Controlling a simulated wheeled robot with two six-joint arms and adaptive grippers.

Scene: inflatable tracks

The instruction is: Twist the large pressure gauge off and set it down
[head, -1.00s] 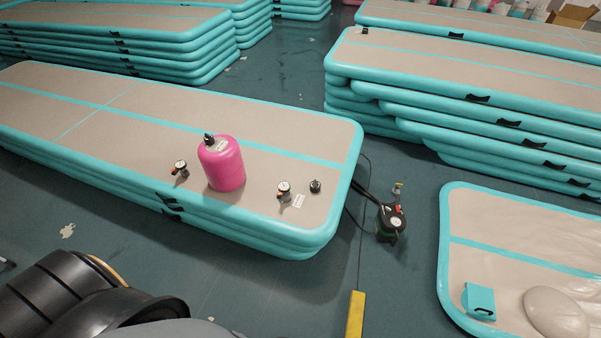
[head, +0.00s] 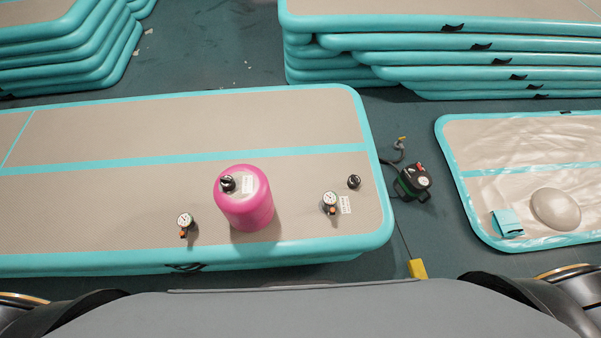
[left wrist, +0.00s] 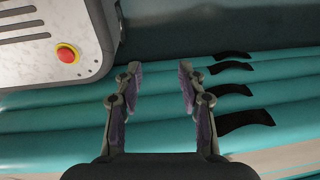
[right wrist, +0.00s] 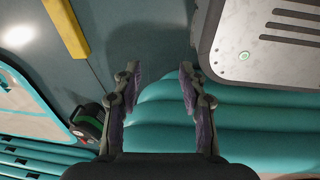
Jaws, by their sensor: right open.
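Two small pressure gauges with pale dials are on the beige top of the stacked inflatable track (head: 100,135). The left gauge (head: 184,221) is left of a pink cylinder (head: 244,208), and the right gauge (head: 330,201) is right of it beside a white label. Their dials look alike in size here, so I cannot tell which is larger. My left gripper (left wrist: 160,75) is open and empty, beside the stack's teal side in the left wrist view. My right gripper (right wrist: 162,75) is open and empty near a teal corner. Neither gripper shows in the head view.
A black cap-like part (head: 354,182) lies right of the right gauge. The cylinder has a black fitting (head: 228,184) on top. A dark pump (head: 413,182) with hoses and a yellow block (head: 417,268) are on the floor. Another track (head: 475,220) lies at right.

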